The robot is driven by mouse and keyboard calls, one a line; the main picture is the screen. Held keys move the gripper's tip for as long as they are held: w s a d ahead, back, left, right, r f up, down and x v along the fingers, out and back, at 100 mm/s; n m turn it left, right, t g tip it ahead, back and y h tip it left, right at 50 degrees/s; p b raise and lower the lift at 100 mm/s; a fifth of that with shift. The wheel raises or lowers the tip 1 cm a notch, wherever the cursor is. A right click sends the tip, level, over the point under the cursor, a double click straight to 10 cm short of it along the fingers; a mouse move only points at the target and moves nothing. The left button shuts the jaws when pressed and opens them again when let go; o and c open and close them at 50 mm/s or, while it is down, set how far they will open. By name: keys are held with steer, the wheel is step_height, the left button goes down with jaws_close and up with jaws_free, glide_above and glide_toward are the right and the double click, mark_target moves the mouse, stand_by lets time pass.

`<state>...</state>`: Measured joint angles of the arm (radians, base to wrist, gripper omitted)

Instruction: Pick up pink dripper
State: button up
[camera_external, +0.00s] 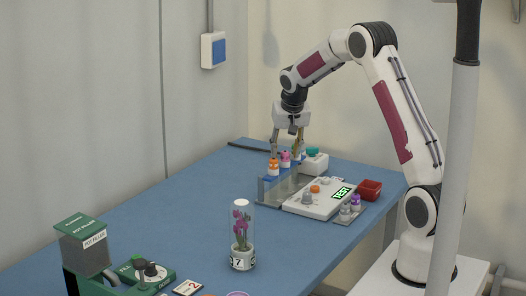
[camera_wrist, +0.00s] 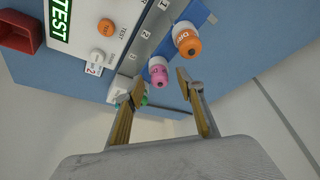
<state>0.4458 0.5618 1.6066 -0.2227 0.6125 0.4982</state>
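The pink dripper (camera_external: 285,159) stands in a numbered rack (camera_external: 267,190), between an orange dripper (camera_external: 273,166) and my gripper's far side. My gripper (camera_wrist: 160,84) is open, with a finger to either side of the pink dripper's line and no visible contact. In the external view my gripper (camera_external: 288,147) points down over the rack, close to the dripper tops. The pink dripper's lower part is hidden by the rack.
The orange dripper (camera_wrist: 187,40) is close beside the pink one. A teal-capped thing (camera_external: 313,153) sits behind on a white box. A white TEST device (camera_external: 325,203), purple-capped bottles (camera_external: 355,202) and a red tray (camera_external: 369,190) stand right. The blue table (camera_external: 170,215) is clear at left.

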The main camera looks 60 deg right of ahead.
mark_target(285, 152)
steer(key=c, duration=0.9)
steer(key=shift+r, duration=0.1)
step_height(285, 152, up, 10)
stand_by(0.3)
stand_by(0.4)
